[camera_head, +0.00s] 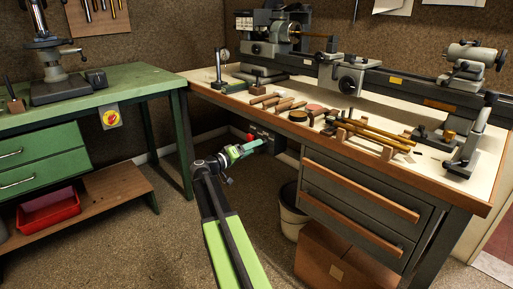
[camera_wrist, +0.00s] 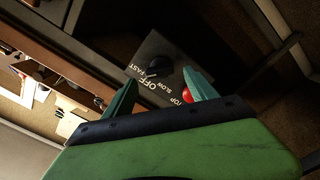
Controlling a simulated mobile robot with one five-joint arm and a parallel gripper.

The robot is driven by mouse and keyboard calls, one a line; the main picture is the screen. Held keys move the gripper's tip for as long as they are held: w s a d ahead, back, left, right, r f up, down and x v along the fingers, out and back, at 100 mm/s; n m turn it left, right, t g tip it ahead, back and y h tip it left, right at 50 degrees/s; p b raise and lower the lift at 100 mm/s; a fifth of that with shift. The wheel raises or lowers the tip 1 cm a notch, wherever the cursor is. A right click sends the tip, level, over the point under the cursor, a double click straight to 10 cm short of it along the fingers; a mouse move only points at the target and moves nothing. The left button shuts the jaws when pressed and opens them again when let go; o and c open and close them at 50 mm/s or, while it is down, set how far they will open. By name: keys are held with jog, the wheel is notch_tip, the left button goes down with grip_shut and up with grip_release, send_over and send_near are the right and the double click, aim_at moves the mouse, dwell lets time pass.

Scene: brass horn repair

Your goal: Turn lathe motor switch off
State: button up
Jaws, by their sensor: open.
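The lathe motor switch is a black rotary knob (camera_wrist: 158,66) on a dark grey plate (camera_wrist: 150,46) with white words including OFF, SLOW and FAST. I cannot tell which word the knob points to. A red button (camera_wrist: 188,96) sits on the same plate, partly behind a finger. My gripper (camera_wrist: 160,75) is open, its two teal fingers on either side of the knob in the picture. Contact cannot be told. In the head view my gripper (camera_head: 262,143) is by the bench's front edge, hiding much of the plate. The lathe (camera_head: 350,75) stands on the bench.
The bench top (camera_head: 225,96) holds hand tools and brass tubes (camera_head: 375,133). Drawers (camera_head: 365,205) with wooden handles, a bucket (camera_head: 292,212) and a cardboard box (camera_head: 340,265) are below. Floor between is clear.

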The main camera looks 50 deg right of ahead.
jog(key=shift+s+d, duration=0.1)
jog(key=shift+d, duration=1.65)
jog(key=c, duration=1.3)
jog(key=shift+a+f, duration=0.1)
jog(key=shift+a, duration=0.15)
jog(key=shift+c, duration=0.4)
jog(key=n, duration=0.7)
jog(key=shift+d+n, duration=0.3)
